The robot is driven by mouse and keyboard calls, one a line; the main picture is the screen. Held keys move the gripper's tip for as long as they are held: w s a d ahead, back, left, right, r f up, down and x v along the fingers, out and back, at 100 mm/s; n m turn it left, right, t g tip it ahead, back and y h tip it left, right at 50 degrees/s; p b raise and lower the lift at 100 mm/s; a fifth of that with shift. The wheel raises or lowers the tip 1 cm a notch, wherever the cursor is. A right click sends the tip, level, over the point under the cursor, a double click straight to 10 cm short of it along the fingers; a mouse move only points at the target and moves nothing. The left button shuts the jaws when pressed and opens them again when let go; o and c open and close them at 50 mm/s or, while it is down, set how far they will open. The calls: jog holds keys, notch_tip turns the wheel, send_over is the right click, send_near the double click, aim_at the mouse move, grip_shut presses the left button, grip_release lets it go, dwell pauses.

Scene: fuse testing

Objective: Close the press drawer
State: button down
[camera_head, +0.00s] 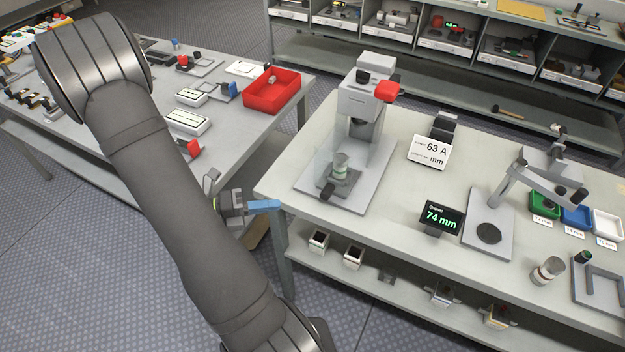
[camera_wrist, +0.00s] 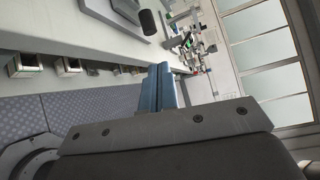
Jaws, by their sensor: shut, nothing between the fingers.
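The press (camera_head: 366,100) stands on the near left part of the right-hand table in the head view, grey with a red part at its top. Its drawer (camera_head: 341,186) is low on the base plate, with a dark knob towards the front and a pale green-and-white cylinder standing on it. How far the drawer is out is hard to tell. My gripper (camera_head: 265,206) is at the table's left front edge, to the left of the press and apart from it. Its blue fingers (camera_wrist: 158,88) are together and empty in the wrist view, where a dark knob (camera_wrist: 149,21) shows beyond them.
A sign reading 63 A (camera_head: 430,151) and a display reading 74 mm (camera_head: 441,217) stand right of the press. A lever device (camera_head: 487,236) and coloured trays (camera_head: 577,217) are further right. A red bin (camera_head: 272,108) sits on the left table. A gap separates the tables.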

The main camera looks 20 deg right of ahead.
jog(key=n+t+h, duration=0.1)
jog(key=n, duration=0.2)
send_near(329, 176)
jog(key=s+d, duration=0.2)
jog(key=s, duration=0.1)
jog(key=w+d, duration=0.1)
jog(key=d, duration=0.2)
jog(key=shift+w+f, duration=0.2)
jog(key=shift+w, duration=0.2)
jog(key=shift+w+d, duration=0.4)
jog(key=shift+w, duration=0.1)
